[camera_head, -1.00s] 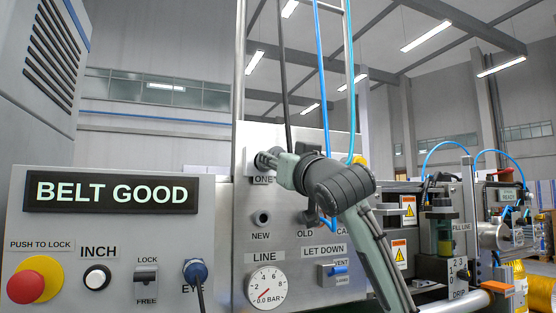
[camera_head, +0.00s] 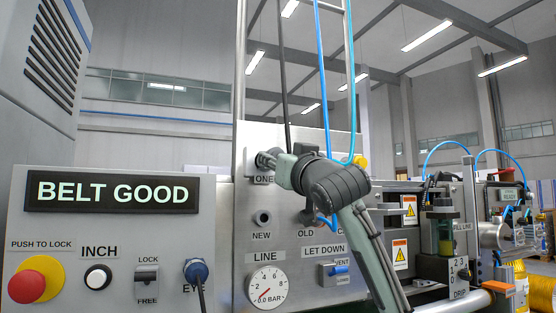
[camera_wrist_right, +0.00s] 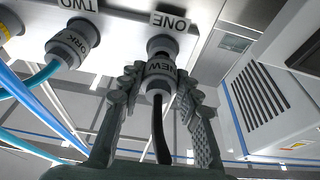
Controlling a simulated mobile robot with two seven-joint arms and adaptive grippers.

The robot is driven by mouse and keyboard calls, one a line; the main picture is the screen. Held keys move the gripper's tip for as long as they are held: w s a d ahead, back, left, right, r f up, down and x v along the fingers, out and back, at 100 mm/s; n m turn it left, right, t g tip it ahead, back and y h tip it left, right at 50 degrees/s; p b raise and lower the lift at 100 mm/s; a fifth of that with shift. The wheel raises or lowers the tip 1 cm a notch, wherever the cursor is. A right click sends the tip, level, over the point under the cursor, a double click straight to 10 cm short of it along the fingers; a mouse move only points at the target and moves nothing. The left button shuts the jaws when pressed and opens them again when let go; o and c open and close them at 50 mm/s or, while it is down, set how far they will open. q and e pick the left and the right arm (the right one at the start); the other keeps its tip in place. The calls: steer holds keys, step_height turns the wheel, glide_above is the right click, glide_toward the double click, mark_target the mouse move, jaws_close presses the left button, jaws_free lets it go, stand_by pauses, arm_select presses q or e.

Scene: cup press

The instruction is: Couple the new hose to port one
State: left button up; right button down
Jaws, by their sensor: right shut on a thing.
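The black hose (camera_wrist_right: 160,135) runs from the collar back between the fingers. The collar is in line with port one (camera_wrist_right: 161,46), right up against it; I cannot tell whether it is fully seated. The gripper hides the port in the head view. My left gripper is not in view.
The WORK coupling (camera_wrist_right: 67,47) sits at port two beside it, with blue hoses (camera_wrist_right: 30,83) close by. Below my gripper are the NEW holder (camera_head: 262,218), the line gauge (camera_head: 267,288) at zero and the let-down switch (camera_head: 335,269). The sign reads BELT GOOD (camera_head: 112,192).

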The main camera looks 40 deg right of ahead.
steer(key=shift+w+d, duration=0.25)
steer(key=shift+w, duration=0.7)
steer(key=c, duration=1)
jaws_free()
steer(key=v, duration=1.2)
